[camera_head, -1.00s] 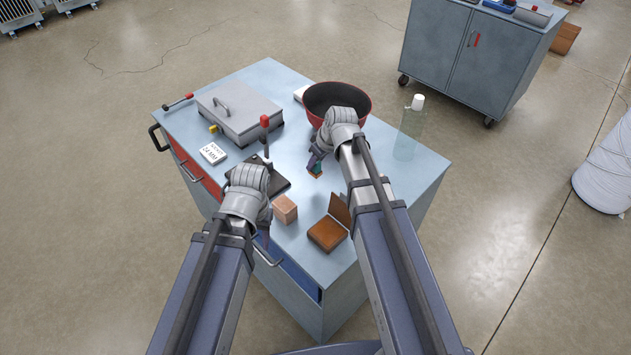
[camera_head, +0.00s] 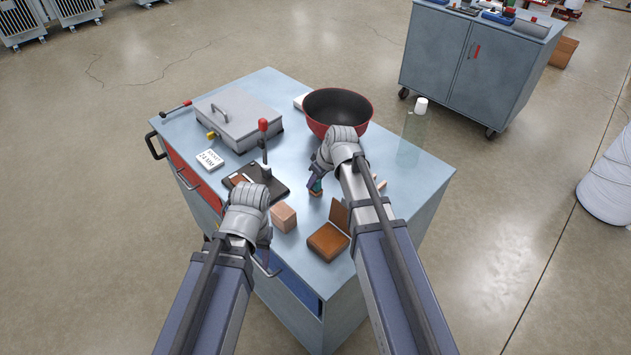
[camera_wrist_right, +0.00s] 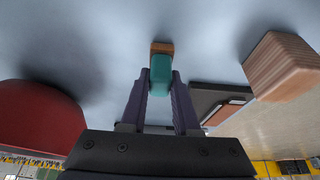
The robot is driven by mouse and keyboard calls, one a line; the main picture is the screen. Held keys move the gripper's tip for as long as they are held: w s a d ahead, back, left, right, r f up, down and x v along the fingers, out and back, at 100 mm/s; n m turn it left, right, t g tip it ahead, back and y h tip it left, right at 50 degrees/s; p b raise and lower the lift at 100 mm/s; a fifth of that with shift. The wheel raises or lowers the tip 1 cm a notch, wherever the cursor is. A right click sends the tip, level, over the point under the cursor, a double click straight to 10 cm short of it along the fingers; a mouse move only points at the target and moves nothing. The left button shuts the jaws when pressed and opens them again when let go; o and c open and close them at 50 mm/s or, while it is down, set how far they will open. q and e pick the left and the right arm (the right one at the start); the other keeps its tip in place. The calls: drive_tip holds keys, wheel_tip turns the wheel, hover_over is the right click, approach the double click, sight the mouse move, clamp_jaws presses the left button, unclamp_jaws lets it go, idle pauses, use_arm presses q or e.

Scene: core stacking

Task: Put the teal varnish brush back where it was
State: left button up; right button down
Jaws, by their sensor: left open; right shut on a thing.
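The teal varnish brush (camera_head: 316,188) is in my right gripper (camera_head: 314,181), over the middle of the table top, between the red bowl and the wooden block. In the right wrist view its teal body (camera_wrist_right: 161,74) sits between the two fingers and its brown end (camera_wrist_right: 162,47) points away from the gripper. A shadow lies near that end; I cannot tell whether it touches the table. My left gripper (camera_head: 267,238) is open and empty near the table's front left edge, beside the wooden block.
A red bowl (camera_head: 338,122) stands behind the right gripper. A wooden block (camera_head: 283,217), an open brown box (camera_head: 328,241) and a black tray (camera_head: 272,187) with an upright red-topped handle (camera_head: 263,127) are nearby. A clear bottle (camera_head: 411,135) stands right. A grey case (camera_head: 238,121) is back left.

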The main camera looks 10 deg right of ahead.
drive_tip(key=shift+f, duration=0.25)
drive_tip(key=c, duration=0.7)
unclamp_jaws()
drive_tip(key=shift+r, duration=0.1)
drive_tip(key=shift+o, duration=0.2)
drive_tip(key=shift+p+v, duration=0.75)
drive_tip(key=shift+v, duration=0.05)
drive_tip(key=p+v, duration=1)
drive_tip(key=v, duration=0.1)
drive_tip(key=s+a+f+m+g+h, duration=0.1)
drive_tip(key=s+a+g+h, duration=0.1)
drive_tip(key=s+a, duration=0.3)
drive_tip(key=s+a+m+g+h, duration=0.2)
drive_tip(key=s+a, duration=0.3)
drive_tip(key=s, duration=0.7)
drive_tip(key=shift+s+f, duration=0.35)
drive_tip(key=shift+f, duration=0.05)
